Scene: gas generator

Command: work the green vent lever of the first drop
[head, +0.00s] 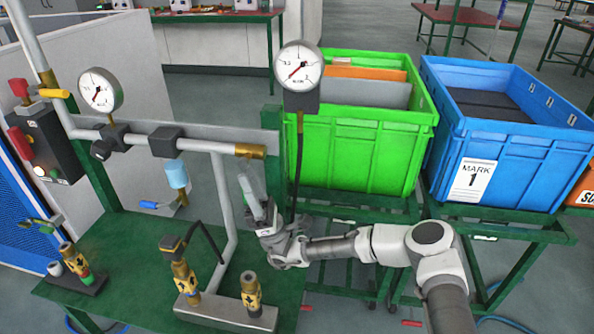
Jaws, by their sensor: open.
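A small green lever (42,222) shows at the far left, above a brass fitting (68,255) with dark arrow markings on the green bench. I cannot tell for certain whether it is the vent lever of the first drop. A vertical grey pipe (226,190) drops from the horizontal pipe to the bench. My gripper (252,190) is open and points up, just right of this pipe as seen here. It appears empty and is well to the right of the green lever. My arm reaches in from the lower right.
Two pressure gauges (300,66) (98,90) stand above the pipework. A blue-handled valve (158,205), a dark-capped brass valve (183,270) and another brass fitting (251,292) are nearby. A green crate (365,150) and a blue crate (520,160) stand behind my arm.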

